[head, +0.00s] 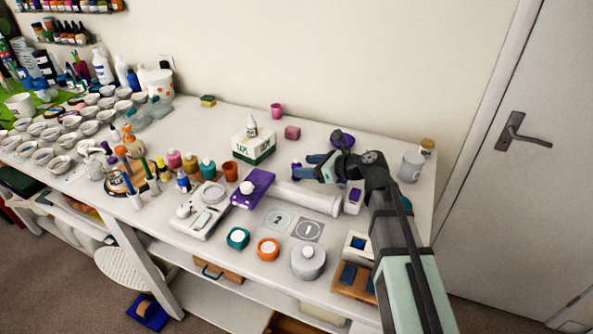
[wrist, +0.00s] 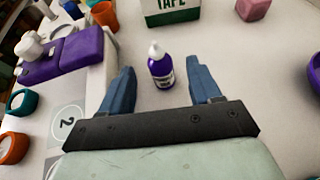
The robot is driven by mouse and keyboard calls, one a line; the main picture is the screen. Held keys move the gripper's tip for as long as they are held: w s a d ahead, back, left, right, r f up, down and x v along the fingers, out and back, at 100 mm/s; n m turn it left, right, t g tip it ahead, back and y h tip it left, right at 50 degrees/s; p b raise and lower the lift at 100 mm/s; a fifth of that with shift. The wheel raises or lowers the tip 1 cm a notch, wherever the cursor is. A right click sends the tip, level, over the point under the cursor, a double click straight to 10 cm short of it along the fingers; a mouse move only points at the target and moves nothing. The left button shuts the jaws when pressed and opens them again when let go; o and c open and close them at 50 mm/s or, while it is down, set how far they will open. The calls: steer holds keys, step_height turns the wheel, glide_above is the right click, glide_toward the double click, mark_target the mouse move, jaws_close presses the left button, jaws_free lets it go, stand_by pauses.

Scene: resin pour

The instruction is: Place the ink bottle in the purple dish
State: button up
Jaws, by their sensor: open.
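The ink bottle (wrist: 161,72) is small and purple with a white nozzle cap and a pale label. It stands upright on the table, between and slightly ahead of my open fingers in the wrist view. In the head view the ink bottle (head: 296,167) shows as a small purple shape at my fingertips. My gripper (head: 309,166) is open and empty; its blue fingers also show in the wrist view (wrist: 160,68), with a gap on each side of the bottle. The purple dish (head: 342,136) is behind my gripper, partly hidden by my arm; its edge shows at right in the wrist view (wrist: 315,75).
A white and green tape box (head: 253,147) stands behind the bottle. A pink block (head: 292,133) is near the dish. A white roll (head: 310,199) lies in front of my gripper, with a purple device (head: 253,188) to its left. Bare table lies between bottle and dish.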

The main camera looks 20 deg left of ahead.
mark_target(300, 165)
steer(key=x, duration=0.4)
steer(key=shift+a+f, duration=0.1)
steer(key=shift+a, duration=0.1)
steer(key=c, duration=1.1)
